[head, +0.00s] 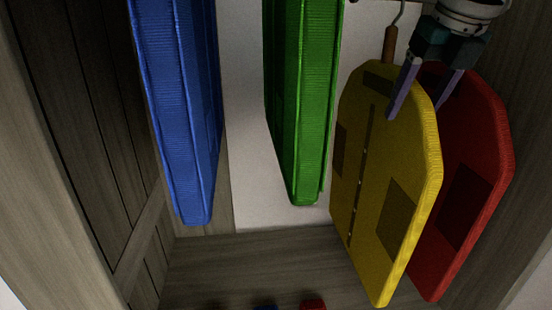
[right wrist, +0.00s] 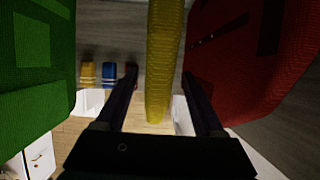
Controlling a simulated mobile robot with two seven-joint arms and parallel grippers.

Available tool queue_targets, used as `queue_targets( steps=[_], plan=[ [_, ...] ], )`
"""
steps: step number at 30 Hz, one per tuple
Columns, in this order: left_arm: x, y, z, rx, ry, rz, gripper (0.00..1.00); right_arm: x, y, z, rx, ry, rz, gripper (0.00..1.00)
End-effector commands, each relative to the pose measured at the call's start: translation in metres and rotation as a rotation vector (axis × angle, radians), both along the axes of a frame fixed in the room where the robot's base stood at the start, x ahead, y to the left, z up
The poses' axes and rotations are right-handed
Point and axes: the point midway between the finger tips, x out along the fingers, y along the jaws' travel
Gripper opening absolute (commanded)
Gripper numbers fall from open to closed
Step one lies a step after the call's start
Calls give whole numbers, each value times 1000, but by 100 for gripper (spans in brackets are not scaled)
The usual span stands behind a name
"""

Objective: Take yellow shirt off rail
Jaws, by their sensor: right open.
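The yellow shirt (head: 365,190) hangs in the wardrobe, with a brown hanger part (head: 389,45) and a metal hook (head: 400,15) above it. The rail itself is not visible. My right gripper (head: 417,110) is open at the shirt's upper part, one finger in front of it and the other between it and the red shirt. In the right wrist view, the yellow shirt (right wrist: 165,60) shows edge-on between the spread fingers (right wrist: 159,73), with gaps on both sides. My left gripper is not in view.
The red shirt (head: 470,180) hangs close behind the yellow one at right. The green shirt (head: 305,110) and blue shirt (head: 180,110) hang to the left. Wooden wardrobe walls (head: 60,120) enclose them.

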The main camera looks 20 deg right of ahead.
Motion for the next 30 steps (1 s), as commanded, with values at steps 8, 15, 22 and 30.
queue_targets(
  steps=[8,15,22,30],
  plan=[
    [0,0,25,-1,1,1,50,14,-2,-30,2,5,-1,70],
    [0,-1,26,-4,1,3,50,21,-5,-51,0,0,1,70],
    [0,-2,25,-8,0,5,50,21,-5,-51,0,-1,1,64],
    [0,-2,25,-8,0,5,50,21,-5,-51,0,-1,1,34]
  ],
)
